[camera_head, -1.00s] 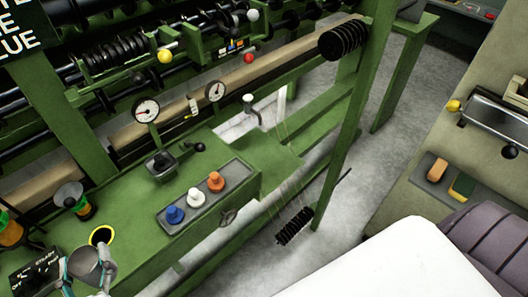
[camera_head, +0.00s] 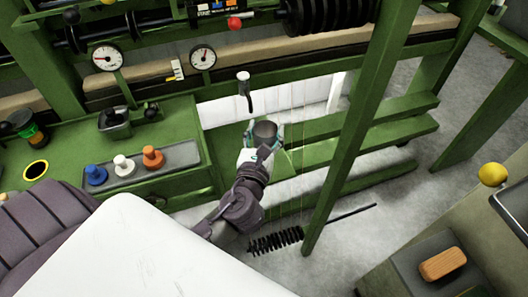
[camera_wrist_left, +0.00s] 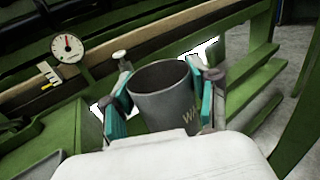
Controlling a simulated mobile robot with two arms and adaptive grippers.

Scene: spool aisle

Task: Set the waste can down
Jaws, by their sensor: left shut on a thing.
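The waste can (camera_head: 265,132) is a grey, open-topped cylinder with pale lettering on its side, partly cut off from sight. My left gripper (camera_head: 264,139) is shut on it, with teal-lined fingers on both sides of the can in the left wrist view (camera_wrist_left: 166,98). The can looks nearly upright and empty inside as far as I see. It is in front of the green frame's low shelf, below the small white-topped tap (camera_head: 243,85). I cannot tell whether its base touches anything. My right gripper is not in view.
A green bench (camera_head: 180,113) at left carries a grey tray (camera_head: 185,153) with blue, white and orange knobs. A green post (camera_head: 352,135) stands right of the can. A black brush (camera_head: 275,240) lies on the grey floor. A side cabinet with an orange block (camera_head: 442,263) is at lower right.

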